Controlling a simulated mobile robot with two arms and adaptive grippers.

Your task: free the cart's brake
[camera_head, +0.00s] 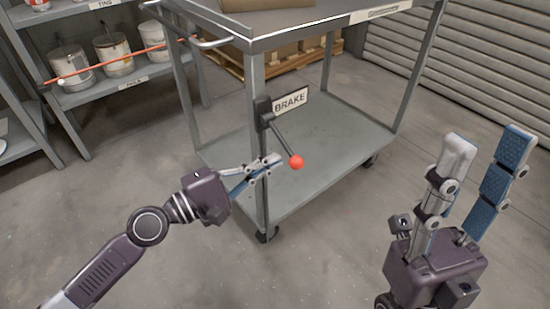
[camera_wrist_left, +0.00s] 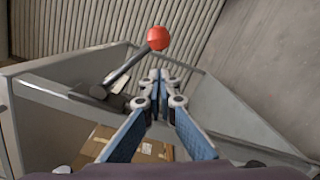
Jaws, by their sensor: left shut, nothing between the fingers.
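The grey cart (camera_head: 325,135) stands in the middle of the head view. On its near corner post is a dark brake lever (camera_head: 282,138) with a red ball knob (camera_head: 296,162), beside a white BRAKE sign (camera_head: 290,102). The lever slants down to the right. My left gripper (camera_head: 277,158) is shut and empty, its tips just left of the knob in the head view. In the left wrist view the knob (camera_wrist_left: 157,38) is beyond the fingertips (camera_wrist_left: 160,75), with a gap in the picture; contact is not evident. My right gripper (camera_head: 490,142) is open and empty at the right.
Shelves with paint cans (camera_head: 113,53) stand at the left, with an orange rod (camera_head: 90,69) along them. Cardboard boxes on a pallet (camera_head: 280,62) lie behind the cart. A shutter wall (camera_head: 480,60) is at the right. The floor in front is clear.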

